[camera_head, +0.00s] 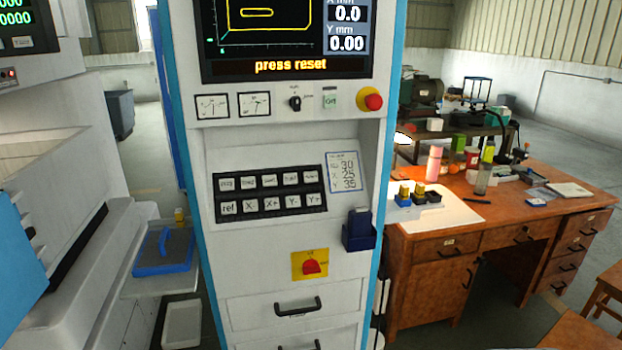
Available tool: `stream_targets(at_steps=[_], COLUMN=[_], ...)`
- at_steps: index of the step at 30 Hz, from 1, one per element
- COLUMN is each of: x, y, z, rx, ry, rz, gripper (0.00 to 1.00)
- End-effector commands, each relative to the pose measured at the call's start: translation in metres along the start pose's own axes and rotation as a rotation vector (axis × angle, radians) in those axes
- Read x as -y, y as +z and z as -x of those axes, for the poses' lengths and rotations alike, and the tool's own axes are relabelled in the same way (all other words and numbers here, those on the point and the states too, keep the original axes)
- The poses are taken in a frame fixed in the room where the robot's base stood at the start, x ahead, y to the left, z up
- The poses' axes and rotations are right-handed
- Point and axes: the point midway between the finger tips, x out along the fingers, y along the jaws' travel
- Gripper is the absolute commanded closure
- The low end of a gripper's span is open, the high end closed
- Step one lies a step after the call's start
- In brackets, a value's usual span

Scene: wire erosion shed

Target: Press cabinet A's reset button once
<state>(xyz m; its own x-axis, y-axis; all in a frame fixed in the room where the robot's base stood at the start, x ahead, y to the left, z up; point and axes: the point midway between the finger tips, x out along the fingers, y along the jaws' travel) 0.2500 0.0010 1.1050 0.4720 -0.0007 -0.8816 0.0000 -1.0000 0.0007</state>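A tall white control cabinet (270,140) with blue side edges stands upright in the middle of the head view. No letter A is readable on it. Its screen (290,35) shows "press reset" in orange. Lower is a black keypad (270,193) with two rows of light keys; "ref", X and Y keys show in the bottom row. I cannot make out a reset label. My gripper is not in view.
A red rotary switch (310,265) on a yellow plate and a dark blue holder (358,230) sit low on the cabinet front. A wooden desk (430,262) with bottles stands at right.

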Motion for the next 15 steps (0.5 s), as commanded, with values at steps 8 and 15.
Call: stream_targets(at_steps=[8, 15], x=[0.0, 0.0], y=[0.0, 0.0], z=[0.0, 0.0], rx=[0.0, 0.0], ry=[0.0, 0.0], rz=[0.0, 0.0], gripper=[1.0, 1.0])
